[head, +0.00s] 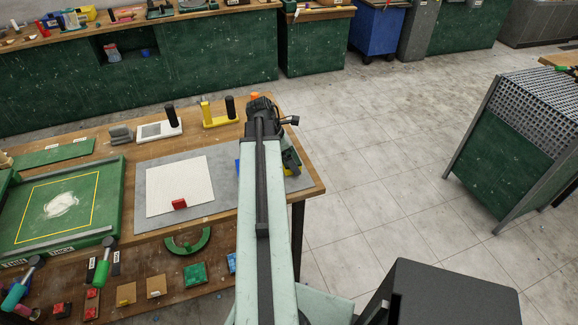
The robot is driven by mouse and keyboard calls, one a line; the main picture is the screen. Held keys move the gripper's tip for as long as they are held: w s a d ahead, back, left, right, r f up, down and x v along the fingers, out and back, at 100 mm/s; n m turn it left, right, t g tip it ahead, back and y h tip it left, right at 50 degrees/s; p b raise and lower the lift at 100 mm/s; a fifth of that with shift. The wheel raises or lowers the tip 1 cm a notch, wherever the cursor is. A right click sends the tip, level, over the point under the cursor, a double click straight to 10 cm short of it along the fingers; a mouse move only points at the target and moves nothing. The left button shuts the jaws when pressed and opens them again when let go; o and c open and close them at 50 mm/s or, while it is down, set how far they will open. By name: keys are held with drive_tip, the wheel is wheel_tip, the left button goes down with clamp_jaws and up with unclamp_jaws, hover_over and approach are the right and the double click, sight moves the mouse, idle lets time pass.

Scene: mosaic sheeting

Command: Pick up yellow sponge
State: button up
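My arm reaches forward over the right end of the wooden workbench (222,218). My gripper (291,163) points down beside the arm, above the grey mat (226,188), and is mostly hidden by it. I cannot see whether its fingers are open or shut. A small yellow patch (288,172) shows at the gripper, which may be the yellow sponge; most of it is hidden. I cannot tell whether the gripper touches it.
A white sheet (180,186) with a red block (179,203) lies on the mat. A yellow tool with black handle (218,117) and a white float (158,130) stand behind. A green tray (60,205) is left.

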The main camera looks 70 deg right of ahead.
drive_tip(key=shift+r, duration=0.1)
drive_tip(key=c, duration=1.1)
